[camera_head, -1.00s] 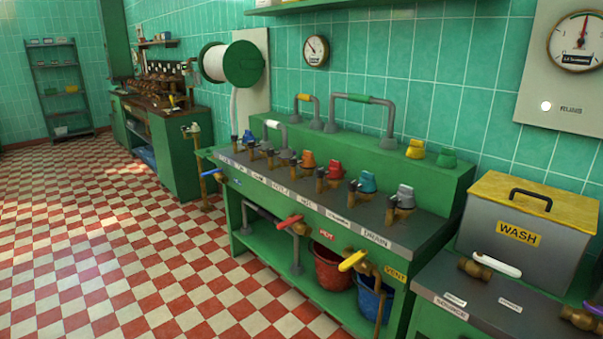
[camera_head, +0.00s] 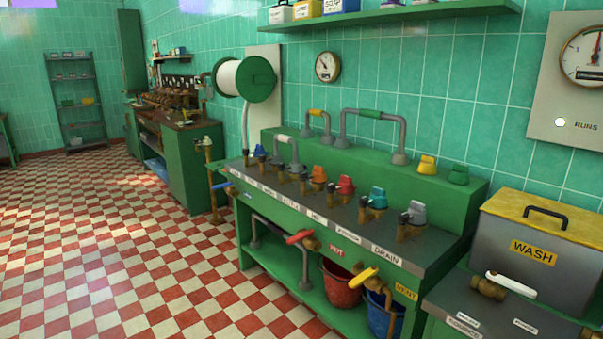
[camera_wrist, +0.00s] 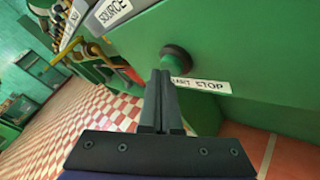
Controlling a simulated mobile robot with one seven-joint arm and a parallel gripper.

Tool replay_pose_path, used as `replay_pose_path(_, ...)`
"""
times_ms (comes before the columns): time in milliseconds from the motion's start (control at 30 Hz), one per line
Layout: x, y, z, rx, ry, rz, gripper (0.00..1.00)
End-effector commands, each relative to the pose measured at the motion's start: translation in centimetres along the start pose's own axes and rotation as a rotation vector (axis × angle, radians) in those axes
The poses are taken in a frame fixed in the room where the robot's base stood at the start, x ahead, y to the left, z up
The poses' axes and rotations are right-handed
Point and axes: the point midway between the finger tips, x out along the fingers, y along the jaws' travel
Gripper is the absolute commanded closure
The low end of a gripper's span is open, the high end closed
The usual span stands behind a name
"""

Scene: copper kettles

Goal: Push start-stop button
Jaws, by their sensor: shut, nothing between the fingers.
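In the head view neither the button nor my gripper shows.
A counter end with a "SOURCE" label (camera_wrist: 114,12) is above left in the wrist view. In the head view, a green bench (camera_head: 470,205) carries several coloured valves, and a "WASH" box (camera_head: 500,238) stands at right. The checkered floor (camera_head: 110,245) is clear at left.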

Motion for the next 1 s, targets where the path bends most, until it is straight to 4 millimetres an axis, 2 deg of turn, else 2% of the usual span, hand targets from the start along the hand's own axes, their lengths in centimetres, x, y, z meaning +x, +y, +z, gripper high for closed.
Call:
replay_pose_path(267, 0.1, 0.0, 0.1, 0.0, 0.0, 0.0, 1.0)
replay_pose_path(633, -1.1, 1.0, -0.7, 0.001, 0.0, 0.001, 1.0)
replay_pose_path(1000, -1.3, 1.1, -0.9, 0.001, 0.001, 0.0, 1.0)
